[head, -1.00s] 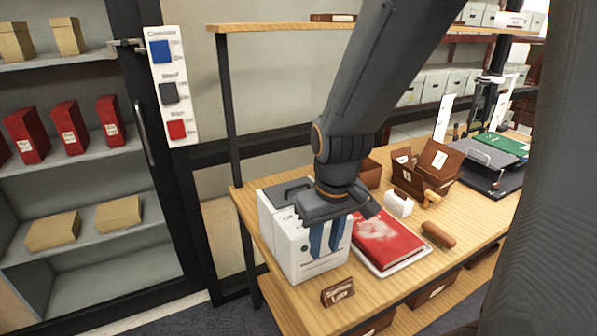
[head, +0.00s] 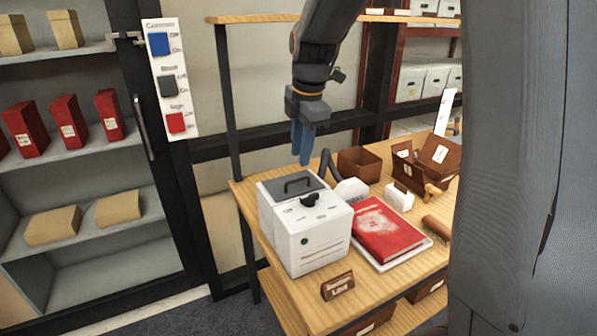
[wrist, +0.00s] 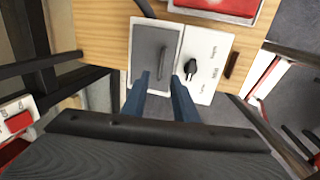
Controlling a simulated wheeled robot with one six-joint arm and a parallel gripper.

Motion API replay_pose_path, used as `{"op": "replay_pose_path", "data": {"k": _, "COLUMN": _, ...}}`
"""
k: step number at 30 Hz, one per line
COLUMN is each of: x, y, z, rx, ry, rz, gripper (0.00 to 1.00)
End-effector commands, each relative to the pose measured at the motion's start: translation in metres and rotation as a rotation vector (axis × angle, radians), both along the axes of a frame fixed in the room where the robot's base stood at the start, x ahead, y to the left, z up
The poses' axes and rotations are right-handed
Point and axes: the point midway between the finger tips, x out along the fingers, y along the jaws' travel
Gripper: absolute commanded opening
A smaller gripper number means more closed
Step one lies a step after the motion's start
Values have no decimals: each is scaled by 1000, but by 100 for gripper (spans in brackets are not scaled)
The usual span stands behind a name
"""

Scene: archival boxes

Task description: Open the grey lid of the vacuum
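The vacuum (head: 318,240) is a white box at the left end of the wooden table, with a black knob (head: 310,199) on top. Its grey lid (head: 272,189) lies flat and closed on the rear part of the top and has a dark bar handle (head: 299,184). The lid also shows in the wrist view (wrist: 146,50), with the handle (wrist: 161,58) in its middle. My gripper (head: 302,160) points down above the lid, clear of it. In the wrist view its two blue fingers (wrist: 159,85) are apart with nothing between them, and the lid shows beyond them.
A red book (head: 388,230) lies on a white tray right of the vacuum. A small brown label block (head: 337,286) stands in front. A dark hose (head: 328,165) and brown boxes (head: 359,165) are behind. A black post (head: 229,110) rises at the table's left edge.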

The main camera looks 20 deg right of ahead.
Motion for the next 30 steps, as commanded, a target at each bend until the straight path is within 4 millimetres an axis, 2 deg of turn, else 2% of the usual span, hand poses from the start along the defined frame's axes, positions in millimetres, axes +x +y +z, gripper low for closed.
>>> {"op": "replay_pose_path", "data": {"k": 7, "x": 5, "y": 2, "z": -38, "rx": 1, "ry": 6, "rz": -2, "gripper": 26}}
{"op": "replay_pose_path", "data": {"k": 12, "x": 10, "y": 2, "z": -58, "rx": 1, "ry": 4, "rz": -3, "gripper": 26}}
{"op": "replay_pose_path", "data": {"k": 18, "x": 12, "y": 3, "z": -69, "rx": 1, "ry": 1, "rz": -4, "gripper": 26}}
{"op": "replay_pose_path", "data": {"k": 25, "x": 12, "y": 3, "z": -69, "rx": 1, "ry": 1, "rz": -4, "gripper": 26}}
{"op": "replay_pose_path", "data": {"k": 30, "x": 12, "y": 3, "z": -69, "rx": 1, "ry": 1, "rz": -4, "gripper": 0}}
